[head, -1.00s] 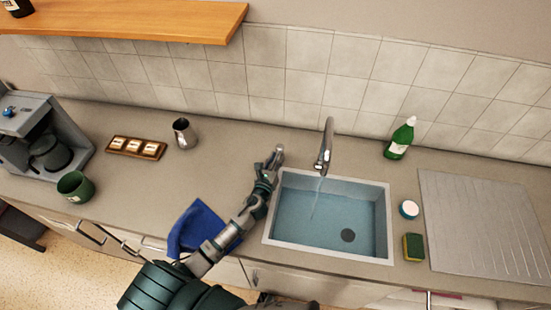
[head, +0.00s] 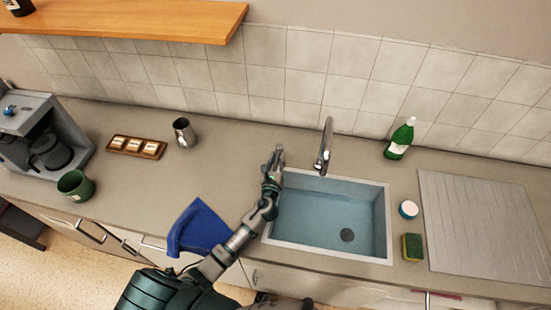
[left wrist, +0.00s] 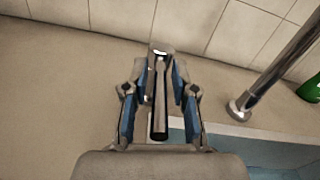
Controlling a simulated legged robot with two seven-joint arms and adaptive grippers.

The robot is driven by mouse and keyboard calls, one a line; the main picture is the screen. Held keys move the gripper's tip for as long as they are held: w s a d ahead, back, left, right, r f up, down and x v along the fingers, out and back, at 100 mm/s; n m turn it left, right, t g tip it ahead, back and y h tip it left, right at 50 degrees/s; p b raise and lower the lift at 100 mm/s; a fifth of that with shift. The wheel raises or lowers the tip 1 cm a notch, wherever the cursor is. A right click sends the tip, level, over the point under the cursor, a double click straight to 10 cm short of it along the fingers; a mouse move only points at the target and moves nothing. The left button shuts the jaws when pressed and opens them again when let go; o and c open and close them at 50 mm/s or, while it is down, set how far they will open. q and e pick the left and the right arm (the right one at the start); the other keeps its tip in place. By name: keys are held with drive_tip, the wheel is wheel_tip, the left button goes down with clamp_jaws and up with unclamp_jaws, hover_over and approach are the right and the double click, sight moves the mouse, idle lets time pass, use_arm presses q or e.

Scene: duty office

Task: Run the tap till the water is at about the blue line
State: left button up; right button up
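The tap (head: 325,148) rises behind the sink (head: 390,225), and no stream falls from its spout. Bluish water (head: 325,222) seems to cover the sink floor, with the dark drain showing through. I cannot make out a separate blue line. My left gripper (head: 278,157) is at the sink's back left corner, left of the spout. In the left wrist view, a chrome and dark lever (left wrist: 160,100) stands between the open fingers of this gripper (left wrist: 163,88), with narrow gaps beside it; contact at the tips is unclear. My right gripper is out of view.
A blue cloth (head: 200,230) lies near my left arm. A metal jug (head: 184,132) stands farther left.

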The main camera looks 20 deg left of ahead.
use_arm(q)
drive_tip(key=shift+a, duration=0.1)
drive_tip(key=shift+s, duration=0.1)
drive_tip(key=shift+s+d, duration=0.25)
drive_tip(key=shift+s, duration=0.1)
drive_tip(key=s, duration=0.3)
drive_tip(key=s+d, duration=0.1)
drive_tip(key=s, duration=0.3)
drive_tip(key=s+d, duration=0.1)
drive_tip(key=s, duration=0.3)
drive_tip(key=shift+w+r, duration=0.1)
